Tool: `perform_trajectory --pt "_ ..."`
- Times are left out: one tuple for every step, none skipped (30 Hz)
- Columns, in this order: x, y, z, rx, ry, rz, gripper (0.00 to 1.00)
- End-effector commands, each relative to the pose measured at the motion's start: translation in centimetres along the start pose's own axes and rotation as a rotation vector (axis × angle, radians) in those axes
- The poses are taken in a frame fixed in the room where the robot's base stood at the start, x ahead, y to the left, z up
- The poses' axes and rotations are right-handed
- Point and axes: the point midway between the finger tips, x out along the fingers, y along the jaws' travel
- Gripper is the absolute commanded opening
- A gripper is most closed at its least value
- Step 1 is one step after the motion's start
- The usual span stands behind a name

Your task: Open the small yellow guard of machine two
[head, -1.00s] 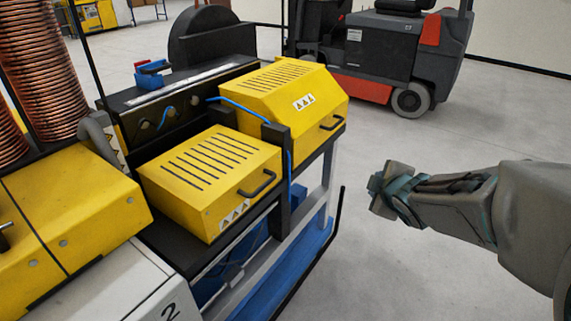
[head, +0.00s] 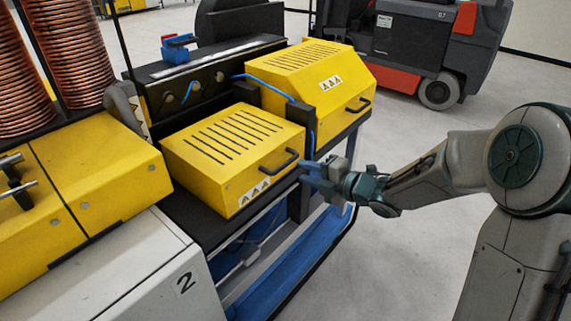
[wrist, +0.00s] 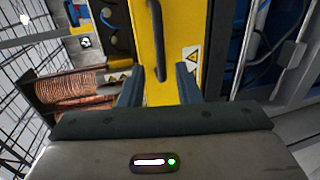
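The small yellow guard (head: 225,160), a slotted box cover, is closed on the black bench beside the cabinet marked 2. Its black bar handle (head: 280,163) is on the side facing my arm. My gripper (head: 312,171) is just right of the handle in the head view. In the wrist view, my gripper (wrist: 158,90) is open, with its two dark fingers apart. The guard's yellow face (wrist: 185,35) lies ahead, and the handle (wrist: 157,40) lines up with the gap between the fingers. The handle appears beyond the fingertips; contact cannot be told.
A larger yellow guard (head: 310,80) with its own handle stands behind, to the right. A dark post (head: 301,135) rises between the guards, with a blue hose (head: 265,87) near it. Copper coils (head: 75,55) stand at left. A forklift (head: 425,45) is behind; open floor lies right.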

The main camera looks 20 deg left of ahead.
Motion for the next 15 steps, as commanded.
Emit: perform_trajectory --pt "1.2 0.1 -0.1 0.001 0.004 0.0 0.3" --pt "1.9 0.1 0.0 0.002 0.003 0.0 0.3" --pt "2.7 0.1 -0.1 0.002 0.004 -0.001 0.3" --pt "3.3 0.1 0.0 0.002 0.002 -0.001 0.3" --pt "3.9 0.1 0.0 0.001 0.002 0.0 0.3" --pt "4.6 0.1 -0.1 0.002 0.003 -0.001 0.3" --pt "5.1 0.1 0.0 0.002 0.001 -0.001 0.3" --pt "5.6 0.1 0.0 0.001 0.001 -0.001 0.3" --pt "6.1 0.1 0.0 0.001 0.001 -0.001 0.3" --pt "6.5 0.1 0.0 0.001 0.001 0.0 0.3" --pt "6.8 0.1 0.1 0.001 0.0 0.0 0.3" --pt "7.1 0.1 0.1 0.002 -0.001 -0.001 0.3" --pt "7.4 0.0 0.1 0.002 -0.001 -0.001 0.3" --pt "7.6 0.0 0.1 0.001 -0.001 -0.001 0.3" --pt "7.8 0.0 0.1 0.001 -0.001 -0.001 0.3"
